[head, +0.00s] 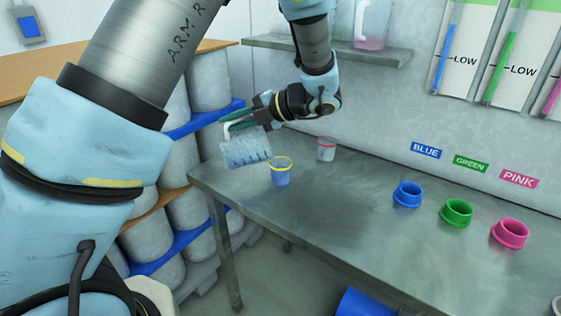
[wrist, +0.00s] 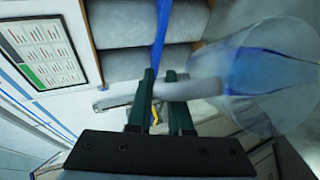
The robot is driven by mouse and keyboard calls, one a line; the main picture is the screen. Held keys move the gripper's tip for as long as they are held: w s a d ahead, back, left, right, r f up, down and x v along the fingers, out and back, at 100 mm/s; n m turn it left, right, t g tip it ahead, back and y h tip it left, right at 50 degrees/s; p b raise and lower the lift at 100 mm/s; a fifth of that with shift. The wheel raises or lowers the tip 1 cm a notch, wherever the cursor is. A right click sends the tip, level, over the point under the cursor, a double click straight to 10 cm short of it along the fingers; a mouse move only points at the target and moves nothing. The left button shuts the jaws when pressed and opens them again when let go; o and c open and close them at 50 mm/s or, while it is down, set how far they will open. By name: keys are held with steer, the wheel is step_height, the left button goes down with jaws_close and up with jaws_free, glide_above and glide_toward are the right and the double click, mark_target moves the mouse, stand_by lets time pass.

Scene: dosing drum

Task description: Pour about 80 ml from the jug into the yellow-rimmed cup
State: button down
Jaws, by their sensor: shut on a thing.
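My gripper (head: 241,121) is shut on the white handle of the clear jug (head: 246,148) and holds it above the metal table. The jug is tilted far over, with its body low and to the left of the yellow-rimmed cup (head: 281,172). In the wrist view my gripper (wrist: 161,85) has its green fingers around the handle, and the jug (wrist: 262,78) at the right holds some blue liquid. The yellow-rimmed cup stands upright near the table's left edge, with bluish contents. Whether liquid is flowing cannot be told.
A red-rimmed cup (head: 326,149) stands close behind, to the right of the yellow-rimmed one. Blue (head: 407,195), green (head: 456,212) and pink (head: 510,233) rings sit on the metal table (head: 345,215) to the right. A shelf (head: 335,50) with a pink-filled jug (head: 371,25) is above.

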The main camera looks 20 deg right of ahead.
mark_target(222, 142)
steer(key=shift+s+d+r+p, duration=0.1)
steer(key=shift+d+r+p, duration=0.15)
steer(key=shift+p, duration=0.25)
stand_by(0.3)
steer(key=a+f+b, duration=0.1)
steer(key=b, duration=0.1)
steer(key=shift+w+a+f+b, duration=0.1)
steer(key=shift+w+f+b, duration=0.1)
steer(key=shift+b, duration=0.15)
steer(key=shift+w+a+r+h+p, duration=0.1)
steer(key=shift+a+r+h+p, duration=0.2)
steer(key=shift+h+p, duration=0.15)
steer(key=shift+w+a+f+n+g+h+p, duration=0.15)
steer(key=shift+a+f+g+h+p, duration=0.2)
steer(key=shift+f, duration=0.2)
steer(key=shift+w+a+f+n+g+h+p, duration=0.15)
steer(key=shift+a+f+g+h+p, duration=0.1)
steer(key=shift+a+f+h+p, duration=0.25)
steer(key=shift+f, duration=0.4)
steer(key=shift+w+a+f+n+g+h+p, duration=0.15)
steer(key=shift+a+f+h, duration=0.15)
steer(key=shift+f+h, duration=0.2)
steer(key=shift+a+f+n+g+h+p, duration=0.15)
steer(key=shift+a+f+h, duration=0.1)
steer(key=shift+f+h, duration=0.25)
